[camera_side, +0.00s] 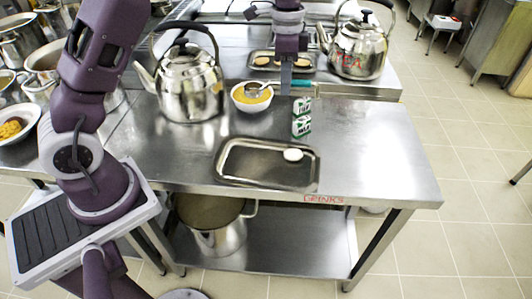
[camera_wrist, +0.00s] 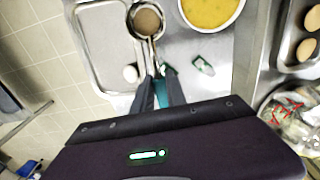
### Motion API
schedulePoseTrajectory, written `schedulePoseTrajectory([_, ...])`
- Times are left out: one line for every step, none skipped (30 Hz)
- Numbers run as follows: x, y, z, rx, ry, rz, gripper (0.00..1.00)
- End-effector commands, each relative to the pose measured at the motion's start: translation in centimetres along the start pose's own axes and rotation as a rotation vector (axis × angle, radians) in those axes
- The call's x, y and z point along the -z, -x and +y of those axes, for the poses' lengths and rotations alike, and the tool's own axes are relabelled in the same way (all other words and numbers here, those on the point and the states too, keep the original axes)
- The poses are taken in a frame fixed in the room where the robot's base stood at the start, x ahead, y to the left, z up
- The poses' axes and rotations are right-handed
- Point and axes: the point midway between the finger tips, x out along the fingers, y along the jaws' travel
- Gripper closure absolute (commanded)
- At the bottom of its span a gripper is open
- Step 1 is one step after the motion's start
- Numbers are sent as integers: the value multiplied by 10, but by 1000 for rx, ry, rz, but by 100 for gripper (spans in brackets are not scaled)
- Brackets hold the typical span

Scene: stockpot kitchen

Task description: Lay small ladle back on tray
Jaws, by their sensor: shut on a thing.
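My gripper (camera_side: 286,86) is shut on the small ladle and holds it above the steel table. The ladle has a teal handle (camera_side: 303,84) and a round metal bowl (camera_side: 253,90), which overlaps the yellow soup bowl (camera_side: 251,103) in the side view. In the wrist view the ladle bowl (camera_wrist: 147,20) looks brownish inside and lies between the tray and the soup bowl (camera_wrist: 212,10), over or near the tray's edge. The shallow metal tray (camera_side: 250,163) is at the table's front, with a small white rounded thing (camera_side: 293,154) at its right. Height above the table is hard to tell.
A green and white carton (camera_side: 301,120) stands right of the soup bowl. A large kettle (camera_side: 187,80) is at the left and another, marked TEA (camera_side: 358,50), at the back right. A second tray (camera_side: 265,67) holds brown rounds. The table's right side is clear.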

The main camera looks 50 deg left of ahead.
Motion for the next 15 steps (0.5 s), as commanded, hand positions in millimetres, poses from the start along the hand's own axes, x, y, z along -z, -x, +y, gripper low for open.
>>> schedulePoseTrajectory([-3,-4,30,-6,-20,-2,100])
schedulePoseTrajectory([-5,-7,46,-6,-31,-3,100])
schedulePoseTrajectory([-10,-11,67,-5,-46,-4,100])
schedulePoseTrajectory([-14,-14,81,-5,-57,-6,100])
schedulePoseTrajectory([-18,-16,94,-5,-68,-7,100])
schedulePoseTrajectory([-23,-19,110,-5,-82,-8,100])
schedulePoseTrajectory([-27,-21,119,-4,-91,-8,100])
schedulePoseTrajectory([-30,-22,127,-3,-99,-9,100])
schedulePoseTrajectory([-34,-24,136,-3,-109,-10,100])
schedulePoseTrajectory([-36,-25,141,-2,-114,-10,100])
schedulePoseTrajectory([-38,-27,144,-3,-117,-11,100])
schedulePoseTrajectory([-40,-32,148,-4,-120,-13,100])
schedulePoseTrajectory([-41,-38,149,-5,-121,-14,100])
schedulePoseTrajectory([-42,-46,150,-6,-120,-16,100])
schedulePoseTrajectory([-43,-57,150,-6,-121,-18,100])
